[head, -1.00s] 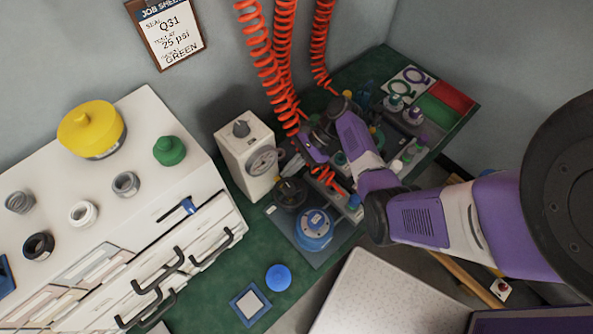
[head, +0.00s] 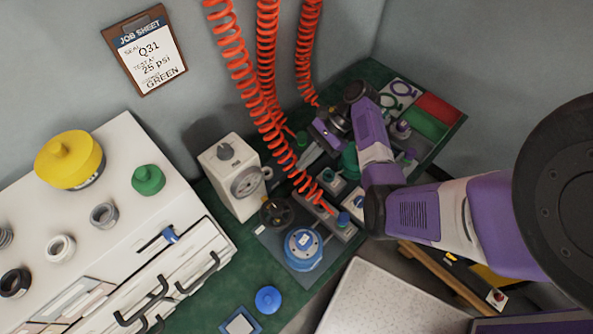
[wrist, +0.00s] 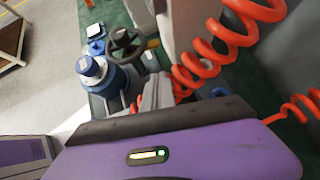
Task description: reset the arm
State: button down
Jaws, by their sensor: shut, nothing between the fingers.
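My arm reaches in from the right in the head view, and its purple and white links cross over the right part of the green bench (head: 212,196). My gripper (head: 308,160) hangs over the bench beside the red coiled hoses. It is shut and empty, and its fingertips are small and partly hard to make out. In the wrist view its purple body fills the bottom, with the grey fingers (wrist: 152,97) beyond it. A blue-topped round fixture (head: 303,248) stands below my gripper in the head view; it also shows in the wrist view (wrist: 95,72).
Red coiled hoses (head: 268,85) hang close to my gripper. A white gauge box (head: 225,160) stands left of it. A black handwheel (head: 274,211) is near the blue fixture. A white drawer cabinet (head: 110,150) with seals is at left. The pale surface (head: 385,300) in front is clear.

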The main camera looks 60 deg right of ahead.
jog(key=shift+s+d+r, duration=0.1)
jog(key=shift+d+r, duration=0.2)
